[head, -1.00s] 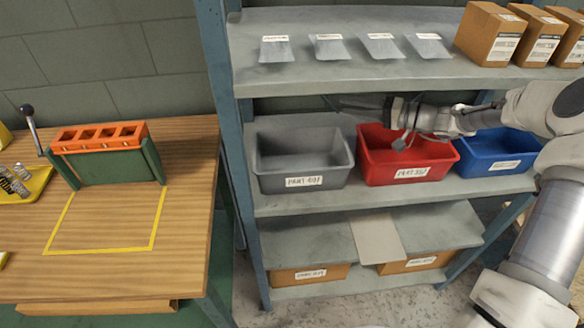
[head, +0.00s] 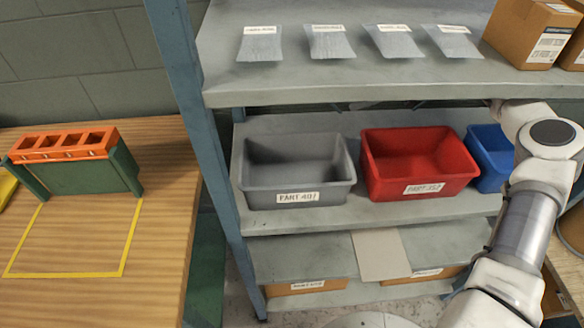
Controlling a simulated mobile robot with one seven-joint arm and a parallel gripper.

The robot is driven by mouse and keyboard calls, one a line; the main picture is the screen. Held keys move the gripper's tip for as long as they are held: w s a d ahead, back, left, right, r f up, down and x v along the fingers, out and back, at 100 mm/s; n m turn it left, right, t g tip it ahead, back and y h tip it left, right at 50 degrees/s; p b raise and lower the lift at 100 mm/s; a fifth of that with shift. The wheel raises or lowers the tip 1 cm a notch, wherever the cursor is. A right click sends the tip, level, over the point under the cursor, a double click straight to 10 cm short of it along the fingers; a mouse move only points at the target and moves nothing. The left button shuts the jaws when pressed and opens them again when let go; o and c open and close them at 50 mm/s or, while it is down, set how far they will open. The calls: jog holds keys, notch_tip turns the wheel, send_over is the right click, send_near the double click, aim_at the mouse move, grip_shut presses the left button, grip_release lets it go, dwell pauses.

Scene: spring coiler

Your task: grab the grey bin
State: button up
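The grey bin (head: 298,172) stands on the middle shelf of the rack, at its left end. It is upright, looks empty and has a white label on its front. A red bin (head: 416,165) stands just to its right. My arm comes in from the lower right and bends upward in front of the shelf's right end. My gripper does not show in the head view, so its opening and place cannot be seen. Nothing touches the grey bin.
A blue bin (head: 489,157) stands farther right, partly behind my arm. The upper shelf (head: 350,79) overhangs the bins and holds labelled bags and cardboard boxes. A blue-grey post (head: 188,110) stands left of the grey bin. A wooden bench (head: 160,190) with an orange-topped fixture (head: 75,165) is at left.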

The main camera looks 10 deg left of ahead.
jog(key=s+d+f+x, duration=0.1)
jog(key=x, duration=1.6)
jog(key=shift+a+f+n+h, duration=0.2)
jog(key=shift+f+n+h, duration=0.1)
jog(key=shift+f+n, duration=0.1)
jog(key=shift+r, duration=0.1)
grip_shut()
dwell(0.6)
